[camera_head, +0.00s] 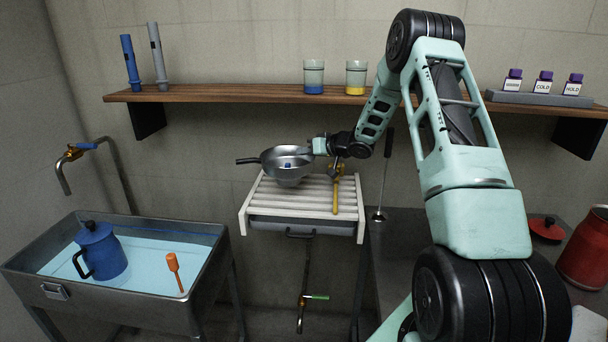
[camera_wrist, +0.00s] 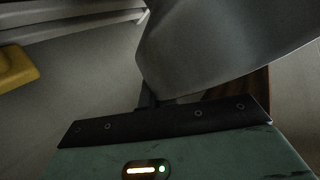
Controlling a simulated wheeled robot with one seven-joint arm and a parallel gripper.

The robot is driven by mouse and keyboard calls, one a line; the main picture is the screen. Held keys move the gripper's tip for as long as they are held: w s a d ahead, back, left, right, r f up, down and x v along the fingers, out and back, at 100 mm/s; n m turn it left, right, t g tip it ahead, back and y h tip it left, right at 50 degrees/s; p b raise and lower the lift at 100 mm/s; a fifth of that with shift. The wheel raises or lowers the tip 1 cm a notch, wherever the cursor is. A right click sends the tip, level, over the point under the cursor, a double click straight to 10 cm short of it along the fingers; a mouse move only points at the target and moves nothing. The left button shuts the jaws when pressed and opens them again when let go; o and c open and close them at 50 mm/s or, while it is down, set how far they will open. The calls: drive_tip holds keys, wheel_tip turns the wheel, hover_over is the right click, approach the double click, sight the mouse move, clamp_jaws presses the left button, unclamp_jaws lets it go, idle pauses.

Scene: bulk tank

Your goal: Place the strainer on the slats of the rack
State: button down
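The strainer (camera_head: 284,161) is a grey metal bowl with a dark handle pointing left. It is over the left back part of the rack (camera_head: 243,222), which has pale slats. Whether its base touches the slats or hangs just above them, I cannot tell. My gripper (camera_head: 316,148) is at the strainer's right rim and appears shut on it. In the wrist view the strainer (camera_wrist: 215,45) fills the upper right, against the gripper (camera_wrist: 152,100); the fingertips are mostly hidden.
A yellow-handled tool (camera_head: 336,193) lies on the rack's right side; the slats' front is clear. A sink (camera_head: 190,308) with a blue jug (camera_head: 101,252) and an orange tool (camera_head: 173,266) stands left. A shelf (camera_head: 230,93) with glasses runs above. A red can (camera_head: 585,250) stands right.

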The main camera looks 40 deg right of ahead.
drive_tip(key=shift+f, duration=2.75)
drive_tip(key=shift+f, duration=0.15)
drive_tip(key=c, duration=1.7)
unclamp_jaws()
